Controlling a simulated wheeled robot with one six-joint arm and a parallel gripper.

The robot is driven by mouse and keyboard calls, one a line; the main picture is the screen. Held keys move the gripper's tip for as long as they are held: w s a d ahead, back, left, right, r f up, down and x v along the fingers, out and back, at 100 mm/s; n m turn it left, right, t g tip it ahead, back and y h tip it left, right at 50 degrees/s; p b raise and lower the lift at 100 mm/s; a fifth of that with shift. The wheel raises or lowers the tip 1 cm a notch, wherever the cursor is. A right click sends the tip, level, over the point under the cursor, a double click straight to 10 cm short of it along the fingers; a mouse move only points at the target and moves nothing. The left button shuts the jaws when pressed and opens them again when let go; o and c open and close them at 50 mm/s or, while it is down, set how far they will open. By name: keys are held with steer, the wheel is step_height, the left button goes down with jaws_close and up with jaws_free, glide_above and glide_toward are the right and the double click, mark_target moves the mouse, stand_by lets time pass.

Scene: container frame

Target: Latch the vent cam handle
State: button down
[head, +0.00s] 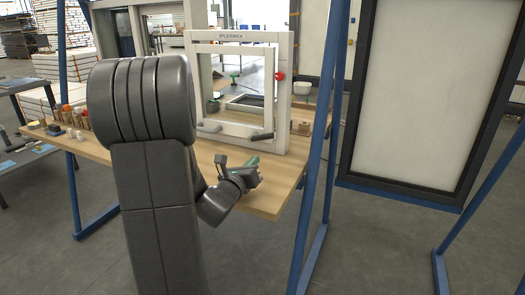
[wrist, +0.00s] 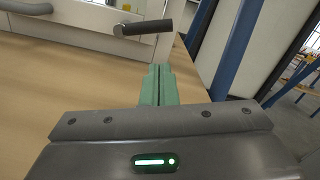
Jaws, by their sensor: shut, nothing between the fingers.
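A white window-like vent frame (head: 238,37) stands upright on the wooden bench. A lever handle with a dark grip (head: 262,136) sticks out at its lower right; it also shows near the top of the wrist view (wrist: 147,27), lying nearly level. A second, grey handle (head: 209,128) is at the lower left and shows in the wrist view's top left corner (wrist: 27,6). I cannot tell which is the cam handle. My gripper (head: 253,161) has green fingers, pressed together and empty in the wrist view (wrist: 159,72). They are in front of the dark-gripped lever, apart from it.
A red knob (head: 280,75) is on the frame's right side. The wooden bench top (head: 270,196) is clear around my gripper. A blue post (head: 314,165) stands right of the bench, with a large pale panel (head: 428,90) beyond. Small items (head: 72,120) lie at the bench's left.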

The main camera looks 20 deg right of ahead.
mark_target(263, 136)
steer(key=x, duration=1)
steer(key=shift+p, duration=0.4)
steer(key=shift+r+n+b, duration=0.45)
steer(key=shift+n+b, duration=0.1)
steer(key=shift+n, duration=0.35)
steer(key=shift+a+r+n+b, duration=0.1)
steer(key=shift+r+n+b, duration=0.3)
steer(key=shift+n, duration=0.4)
steer(key=w+a+r+n+p, duration=0.2)
steer(key=w+r+n+p, duration=0.1)
steer(key=n, duration=0.7)
steer(key=shift+a+r+y, duration=0.3)
steer(key=shift+r+y, duration=0.1)
steer(key=shift+r, duration=0.5)
steer(key=shift+w+a, duration=0.15)
steer(key=shift+w, duration=0.05)
